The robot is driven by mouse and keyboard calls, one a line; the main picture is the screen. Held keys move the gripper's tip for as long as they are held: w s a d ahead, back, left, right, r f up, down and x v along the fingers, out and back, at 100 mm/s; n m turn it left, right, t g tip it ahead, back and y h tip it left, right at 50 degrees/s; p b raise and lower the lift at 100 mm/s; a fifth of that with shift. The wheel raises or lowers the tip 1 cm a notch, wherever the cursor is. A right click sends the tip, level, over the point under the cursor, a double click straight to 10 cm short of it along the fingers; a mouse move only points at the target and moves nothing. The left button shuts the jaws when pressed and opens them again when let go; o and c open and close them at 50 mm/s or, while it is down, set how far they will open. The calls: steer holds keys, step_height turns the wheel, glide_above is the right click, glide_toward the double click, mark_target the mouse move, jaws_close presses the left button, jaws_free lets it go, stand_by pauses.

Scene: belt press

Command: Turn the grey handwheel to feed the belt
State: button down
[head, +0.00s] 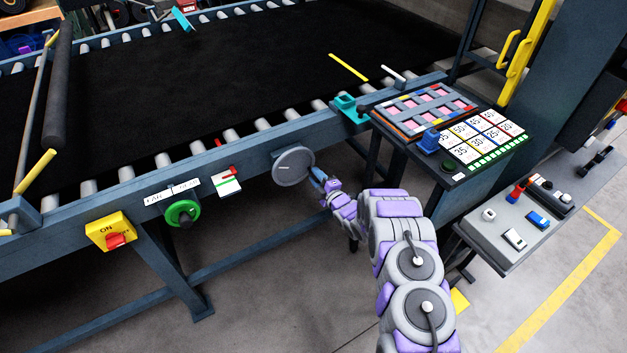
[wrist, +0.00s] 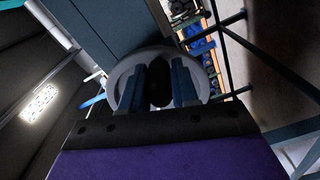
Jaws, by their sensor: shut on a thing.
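The grey handwheel (head: 292,166) is a round disc on the side rail of the belt frame, left of my gripper in the head view. My gripper (head: 318,177) reaches it from the right, at the wheel's right edge. In the wrist view the wheel's pale grey disc (wrist: 203,79) lies behind the blue fingers of my gripper (wrist: 159,88). The fingers are shut on a dark knob (wrist: 159,84) that stands between them in front of the disc. In the head view the fingers hide this knob. The black belt (head: 250,75) lies over the rollers.
A green knob (head: 183,213) and a yellow switch box with a red knob (head: 110,232) sit left along the rail. A panel with number cards (head: 483,140) stands right of the wheel. A grey control box (head: 515,225) is farther right. The floor below the rail is partly open.

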mark_target(309, 156)
steer(key=r+n, duration=0.1)
steer(key=n, duration=0.1)
steer(key=shift+w+d+r+n, duration=0.2)
steer(key=shift+d+r+n, duration=0.1)
steer(key=shift+r+n, duration=0.1)
steer(key=r+n, duration=0.1)
steer(key=n, duration=0.1)
steer(key=shift+w+r+n+b, duration=0.1)
steer(key=shift+r+n+b, duration=0.25)
steer(key=shift+n, duration=0.05)
steer(key=r+n+b, duration=0.1)
steer(key=n+b, duration=0.1)
steer(key=shift+a+r+n, duration=0.1)
steer(key=shift+n, duration=0.2)
steer(key=n+b, duration=0.1)
steer(key=r+n+b, duration=0.1)
steer(key=s+r+n+b, duration=0.1)
steer(key=b, duration=0.1)
steer(key=shift+a+n, duration=0.3)
steer(key=shift+a, duration=0.1)
steer(key=c, duration=0.8)
jaws_free()
steer(key=shift+a+h, duration=0.1)
steer(key=shift+h, duration=0.2)
steer(key=shift+c, duration=0.2)
